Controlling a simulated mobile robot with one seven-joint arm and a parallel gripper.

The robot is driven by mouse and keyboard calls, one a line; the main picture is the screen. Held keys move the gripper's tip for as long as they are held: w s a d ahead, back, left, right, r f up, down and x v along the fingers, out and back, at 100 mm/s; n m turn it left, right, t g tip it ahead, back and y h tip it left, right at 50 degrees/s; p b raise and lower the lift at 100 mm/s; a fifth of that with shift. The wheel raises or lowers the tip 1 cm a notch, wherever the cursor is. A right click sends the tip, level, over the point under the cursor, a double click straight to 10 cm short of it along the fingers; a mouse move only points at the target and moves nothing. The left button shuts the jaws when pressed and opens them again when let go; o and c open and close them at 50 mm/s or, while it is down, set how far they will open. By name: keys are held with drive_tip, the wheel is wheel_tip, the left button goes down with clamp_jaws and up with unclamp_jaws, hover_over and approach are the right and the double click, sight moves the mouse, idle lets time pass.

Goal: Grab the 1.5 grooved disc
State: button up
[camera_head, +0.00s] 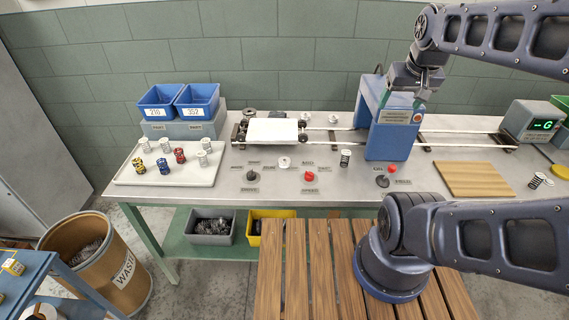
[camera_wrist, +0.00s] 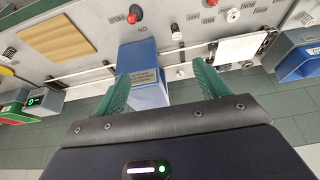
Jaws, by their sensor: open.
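Several small discs lie along the back of the bench in the head view: a dark disc (camera_head: 249,113) at the left, a pale disc (camera_head: 306,116) and another pale disc (camera_head: 333,118) behind the conveyor. I cannot read any size, so I cannot tell which is the 1.5 grooved disc. My gripper (camera_head: 419,97) is open and empty, raised above the bench beside the blue arch, right of these discs. In the wrist view my gripper (camera_wrist: 162,80) shows two spread green fingers with the blue arch beyond them; one small pale disc (camera_wrist: 181,74) shows near the conveyor.
The blue arch (camera_head: 392,135) straddles the conveyor rails near my gripper. A white carriage (camera_head: 272,131) sits on the rails. A white tray (camera_head: 190,174) with several springs and blue bins (camera_head: 197,101) stand at the left. A wooden board (camera_head: 474,180) lies at the right.

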drive_tip(key=shift+w, duration=0.1)
drive_tip(key=n+g, duration=0.5)
drive_tip(key=n, duration=1.4)
hover_over(285, 160)
wheel_tip(285, 160, down, 26)
drive_tip(key=shift+a+f, duration=0.1)
drive_tip(key=shift+f, duration=5.2)
drive_tip(key=c, duration=1.2)
drive_tip(key=shift+r, duration=0.1)
drive_tip(key=shift+c, duration=0.2)
